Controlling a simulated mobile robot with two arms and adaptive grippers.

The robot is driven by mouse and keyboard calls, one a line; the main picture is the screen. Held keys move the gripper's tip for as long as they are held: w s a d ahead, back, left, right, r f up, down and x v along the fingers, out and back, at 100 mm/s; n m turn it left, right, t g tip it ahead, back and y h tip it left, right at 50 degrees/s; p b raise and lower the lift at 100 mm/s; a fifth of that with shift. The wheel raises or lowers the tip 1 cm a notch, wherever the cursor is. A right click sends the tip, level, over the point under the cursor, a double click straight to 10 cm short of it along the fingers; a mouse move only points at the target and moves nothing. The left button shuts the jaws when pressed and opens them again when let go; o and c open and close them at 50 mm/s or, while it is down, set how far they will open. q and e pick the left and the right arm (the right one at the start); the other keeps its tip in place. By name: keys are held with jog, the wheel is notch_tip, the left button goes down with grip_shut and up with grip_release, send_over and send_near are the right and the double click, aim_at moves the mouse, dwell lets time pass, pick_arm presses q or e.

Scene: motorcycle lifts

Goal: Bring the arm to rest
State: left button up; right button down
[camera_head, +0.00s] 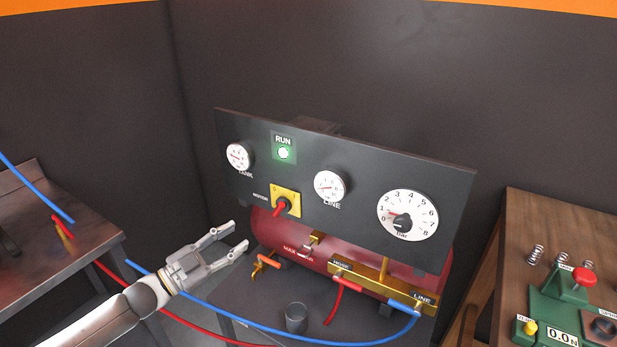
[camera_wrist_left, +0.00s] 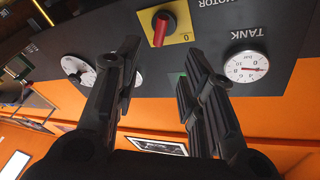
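My left gripper (camera_head: 240,238) is in front of the compressor panel (camera_head: 345,225), to the left of the red tank (camera_head: 275,232). Its two fingers are spread with nothing between them. In the left wrist view the open fingers (camera_wrist_left: 158,70) point at the panel, with the red motor switch (camera_wrist_left: 164,28) on its yellow plate and the tank gauge (camera_wrist_left: 246,66) beyond them. In the head view the motor switch (camera_head: 281,206) is apart from the gripper. The green run lamp (camera_head: 283,153) looks lit. My right gripper does not show.
A grey cup (camera_head: 296,318) stands on the compressor's table. Blue (camera_head: 250,325) and red (camera_head: 180,322) hoses run across near my left arm. A dark bench (camera_head: 50,235) is at left. A wooden bench (camera_head: 550,225) with a green device (camera_head: 560,300) is at right.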

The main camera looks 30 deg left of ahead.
pick_arm(q)
jog(key=s+a+f+n+g+y, duration=0.1)
jog(key=s+a+f+n+y, duration=0.15)
jog(key=f, duration=0.75)
jog(key=s+a+f+n+g+y, duration=0.1)
jog(key=a+f+n+y, duration=0.25)
jog(key=f, duration=0.55)
jog(key=s+d+f+n+g+y, duration=0.15)
jog(key=s+f, duration=0.25)
jog(key=f, duration=0.5)
jog(key=s+d+f+g+y, duration=0.1)
jog(key=s+f+g, duration=0.2)
jog(key=s+f, duration=0.35)
jog(key=s+d+f+n+g, duration=0.1)
jog(key=s+d+f+g, duration=0.1)
jog(key=s+d+f, duration=0.4)
jog(key=s+d+f+g, duration=0.1)
jog(key=s+f+g, duration=0.25)
jog(key=f, duration=0.55)
jog(key=s+d+f+g, duration=0.2)
jog(key=s+d+f, duration=0.2)
jog(key=s+d, duration=0.3)
jog(key=s+d+f+g+h, duration=0.1)
jog(key=s+d+f+g, duration=0.2)
jog(key=s+d, duration=0.5)
jog(key=s+f, duration=0.1)
jog(key=s, duration=0.2)
jog(key=shift+f, duration=0.3)
